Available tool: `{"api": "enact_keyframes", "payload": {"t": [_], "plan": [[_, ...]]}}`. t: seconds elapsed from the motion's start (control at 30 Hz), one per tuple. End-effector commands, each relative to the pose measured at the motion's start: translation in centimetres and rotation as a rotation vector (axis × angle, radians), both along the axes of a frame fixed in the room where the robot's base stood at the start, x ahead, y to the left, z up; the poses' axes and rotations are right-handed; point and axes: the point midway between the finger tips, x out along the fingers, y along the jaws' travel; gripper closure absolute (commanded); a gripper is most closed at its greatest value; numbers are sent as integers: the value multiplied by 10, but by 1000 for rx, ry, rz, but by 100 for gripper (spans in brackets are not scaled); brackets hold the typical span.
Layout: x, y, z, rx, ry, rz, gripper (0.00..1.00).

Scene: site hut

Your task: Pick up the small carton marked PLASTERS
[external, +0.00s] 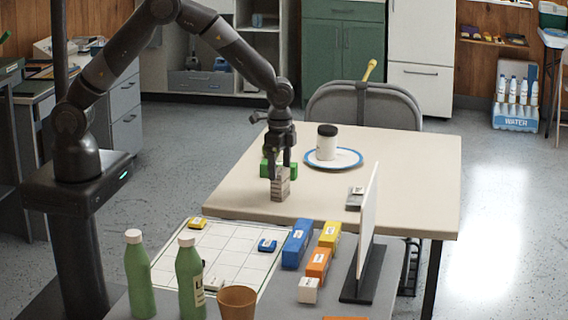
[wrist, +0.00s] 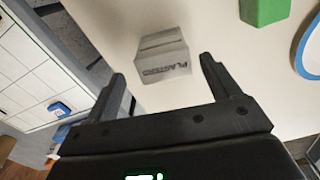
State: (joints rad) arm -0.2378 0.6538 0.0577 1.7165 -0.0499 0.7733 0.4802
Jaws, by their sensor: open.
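The small carton marked PLASTERS (wrist: 164,58) is a grey box on the beige table, its dark lettering readable in the wrist view. It also shows in the external view (external: 280,186), near the table's left front edge. My gripper (wrist: 160,80) is open, its two dark fingers spread on either side of the carton's line. In the wrist view the carton lies just beyond the fingertips, apart from them. In the external view my gripper (external: 281,170) is directly above the carton and overlaps its top; the exact gap cannot be told there.
A green block (external: 265,168) stands close behind the carton. A blue-rimmed plate (external: 350,164) with a white, black-lidded jar (external: 327,142) is behind right. A grey item (external: 354,198) lies right. A white upright panel (external: 368,225), coloured boxes and green bottles (external: 190,280) stand on the front table.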

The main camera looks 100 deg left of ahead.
Motion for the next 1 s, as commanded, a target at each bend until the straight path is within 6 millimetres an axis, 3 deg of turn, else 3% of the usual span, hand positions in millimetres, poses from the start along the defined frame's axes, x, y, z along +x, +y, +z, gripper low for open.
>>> {"api": "enact_keyframes", "payload": {"t": [0.23,0.5,0.77,1.0], "plan": [[0,2,-16,0,0,1,18],[-1,5,-54,-1,1,0,18],[-1,5,-58,0,-1,0,18],[-1,5,-58,0,-1,0,38]]}}
